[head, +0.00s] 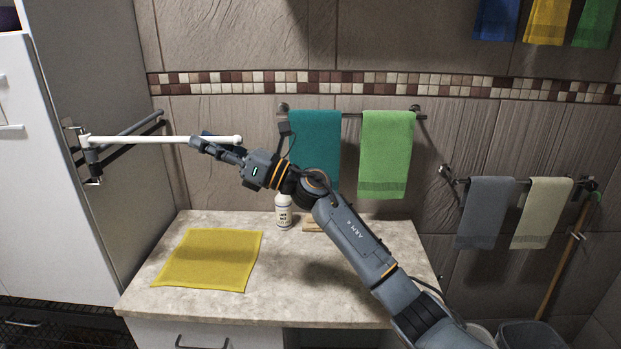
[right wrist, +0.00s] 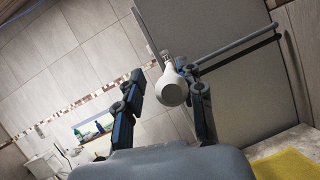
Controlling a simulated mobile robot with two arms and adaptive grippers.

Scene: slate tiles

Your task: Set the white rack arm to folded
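The white rack arm (head: 135,139) is a slim bar on a wall bracket (head: 88,155) at the left. It sticks out to the right, away from the grey side panel, and ends in a rounded knob. My right gripper (head: 199,140) is at the outer part of this bar, a little short of the knob. In the right wrist view the bar's white end (right wrist: 172,93) shows between the two spread fingers, closer to the right one, with a clear gap to the left one. My left gripper is in neither view.
A dark rack arm (head: 127,135) sits on the same bracket, behind the white one. Below is a counter (head: 290,285) with a yellow cloth (head: 208,260) and a white bottle (head: 284,211). Teal (head: 315,135) and green (head: 385,150) towels hang behind my right arm.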

